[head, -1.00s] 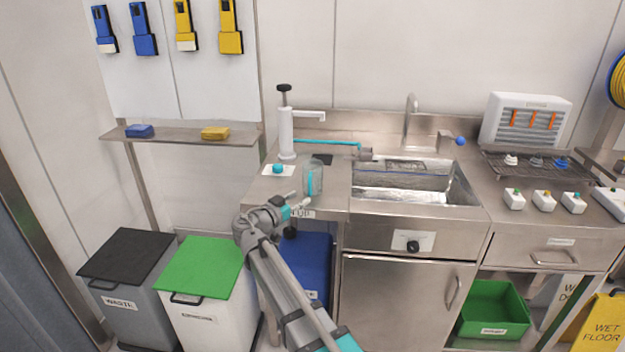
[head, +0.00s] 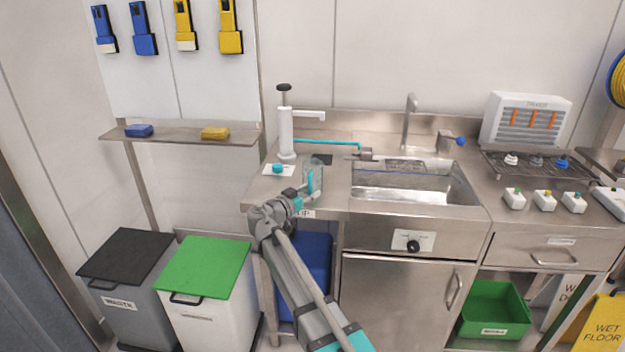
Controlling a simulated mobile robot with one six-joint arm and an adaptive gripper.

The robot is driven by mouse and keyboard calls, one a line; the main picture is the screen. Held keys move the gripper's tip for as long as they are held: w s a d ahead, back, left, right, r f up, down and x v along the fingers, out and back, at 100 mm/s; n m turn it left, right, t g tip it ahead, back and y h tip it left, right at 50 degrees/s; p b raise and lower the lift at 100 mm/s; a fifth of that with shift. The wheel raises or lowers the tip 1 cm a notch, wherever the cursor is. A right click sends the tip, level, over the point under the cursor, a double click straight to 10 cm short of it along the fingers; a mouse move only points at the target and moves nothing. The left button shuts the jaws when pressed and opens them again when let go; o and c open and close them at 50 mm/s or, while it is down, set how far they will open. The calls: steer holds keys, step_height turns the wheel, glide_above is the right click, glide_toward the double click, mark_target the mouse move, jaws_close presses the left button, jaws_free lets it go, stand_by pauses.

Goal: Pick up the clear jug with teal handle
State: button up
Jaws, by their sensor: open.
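The clear jug with teal handle (head: 318,174) stands upright on the steel counter, left of the sink. Its teal handle faces toward me. My gripper (head: 304,190) is at the counter's front edge, just in front of and slightly left of the jug's lower part. The gripper is small in the picture; its fingers are apart and hold nothing that I can see. Whether a finger touches the jug or its handle I cannot tell.
A white pump dispenser (head: 286,135) stands behind the jug, with a teal-topped item on a white card (head: 278,170) to the left. The sink (head: 415,185) lies right. Lidded bins (head: 203,268) stand below left.

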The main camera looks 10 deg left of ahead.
steer(key=shift+w+d, duration=0.15)
steer(key=shift+w, duration=0.05)
stand_by(0.4)
jaws_close()
